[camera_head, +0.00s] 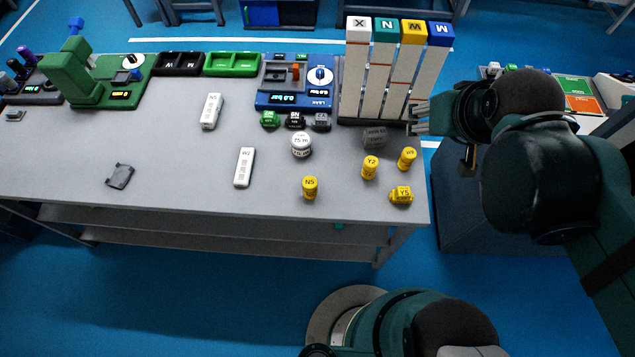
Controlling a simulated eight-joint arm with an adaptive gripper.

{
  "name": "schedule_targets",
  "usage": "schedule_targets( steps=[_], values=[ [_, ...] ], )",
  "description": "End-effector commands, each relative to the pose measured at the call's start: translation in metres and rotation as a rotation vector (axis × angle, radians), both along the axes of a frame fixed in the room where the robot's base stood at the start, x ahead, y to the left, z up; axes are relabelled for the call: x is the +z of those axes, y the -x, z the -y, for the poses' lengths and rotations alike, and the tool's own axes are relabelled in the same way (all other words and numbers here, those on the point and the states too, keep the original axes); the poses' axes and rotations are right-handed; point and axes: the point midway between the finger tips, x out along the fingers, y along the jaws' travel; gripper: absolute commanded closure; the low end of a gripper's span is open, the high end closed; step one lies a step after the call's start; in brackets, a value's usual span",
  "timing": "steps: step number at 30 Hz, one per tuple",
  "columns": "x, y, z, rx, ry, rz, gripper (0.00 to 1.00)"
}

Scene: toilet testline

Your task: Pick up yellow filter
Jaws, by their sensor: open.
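Several small yellow pieces stand near the right end of the grey table. Three are upright and round: one marked N5 (310,188), one marked Y2 (370,167) and another yellow cylinder (407,158) by the right edge. A blocky yellow piece marked Y5 (401,196) lies at the front right corner. I cannot tell from its look which one is the filter. My gripper (417,118) is open and seems empty. It comes in from the right, with its fingers pointing left beside the tall columns, behind and above the yellow pieces.
Tall white columns with coloured tops (376,80) stand close to my gripper. A grey block (375,138), a white round weight (301,145) and a white bar (244,167) are nearby. A blue gauge device (290,100) stands behind. The front left of the table (60,165) is mostly clear.

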Motion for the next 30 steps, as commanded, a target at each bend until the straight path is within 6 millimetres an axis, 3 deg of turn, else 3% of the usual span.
schedule_targets(
  steps=[10,30],
  values=[
    [-0.023,-0.015,-0.037,0.185,0.068,-0.082,0.57],
    [-0.090,-0.029,-0.129,0.641,0.224,-0.258,0.57]
  ],
)
